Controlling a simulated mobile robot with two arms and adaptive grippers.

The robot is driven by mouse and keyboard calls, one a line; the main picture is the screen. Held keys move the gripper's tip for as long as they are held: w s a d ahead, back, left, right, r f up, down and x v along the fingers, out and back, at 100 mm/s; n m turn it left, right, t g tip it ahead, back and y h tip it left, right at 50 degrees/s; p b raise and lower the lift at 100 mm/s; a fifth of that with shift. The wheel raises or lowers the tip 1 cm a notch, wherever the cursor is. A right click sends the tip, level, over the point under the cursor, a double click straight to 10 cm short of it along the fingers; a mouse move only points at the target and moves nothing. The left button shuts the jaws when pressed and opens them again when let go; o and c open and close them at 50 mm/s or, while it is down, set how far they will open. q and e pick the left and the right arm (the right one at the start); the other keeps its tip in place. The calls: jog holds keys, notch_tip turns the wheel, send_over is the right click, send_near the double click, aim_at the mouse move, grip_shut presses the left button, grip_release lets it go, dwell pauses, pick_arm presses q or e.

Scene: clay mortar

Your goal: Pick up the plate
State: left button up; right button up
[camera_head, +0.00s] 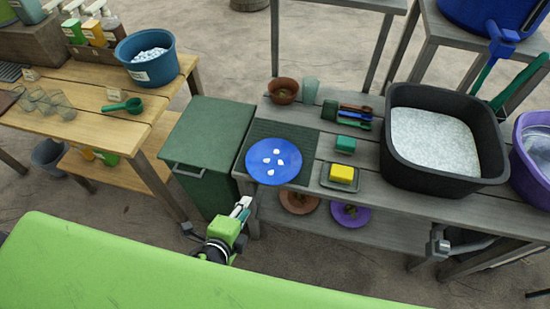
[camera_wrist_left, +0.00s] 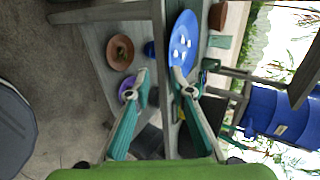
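A blue plate (camera_head: 265,175) with several small white pieces on it lies on a dark green mat (camera_head: 302,135) at the left end of the grey table. In the left wrist view the blue plate (camera_wrist_left: 188,24) shows at the top, beyond one fingertip. My left gripper (camera_head: 242,208) is in front of the table's left end, below and apart from the plate. In the left wrist view its two fingers (camera_wrist_left: 160,72) are spread with nothing between them. My right gripper is not in view.
A green bin (camera_head: 205,135) stands left of the table. A brown plate (camera_head: 299,203) and a purple plate (camera_head: 350,215) lie on the lower shelf. A yellow sponge (camera_head: 341,173) and a black tub (camera_head: 398,170) are to the right.

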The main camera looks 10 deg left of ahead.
pick_arm(q)
jog(key=r, duration=0.2)
send_near(260, 181)
jog(key=x, duration=0.4)
jog(key=p+x, duration=0.1)
jog(key=x, duration=0.3)
jog(key=shift+w+f, duration=0.25)
jog(key=shift+w, duration=0.05)
jog(key=shift+c, duration=0.3)
grip_shut()
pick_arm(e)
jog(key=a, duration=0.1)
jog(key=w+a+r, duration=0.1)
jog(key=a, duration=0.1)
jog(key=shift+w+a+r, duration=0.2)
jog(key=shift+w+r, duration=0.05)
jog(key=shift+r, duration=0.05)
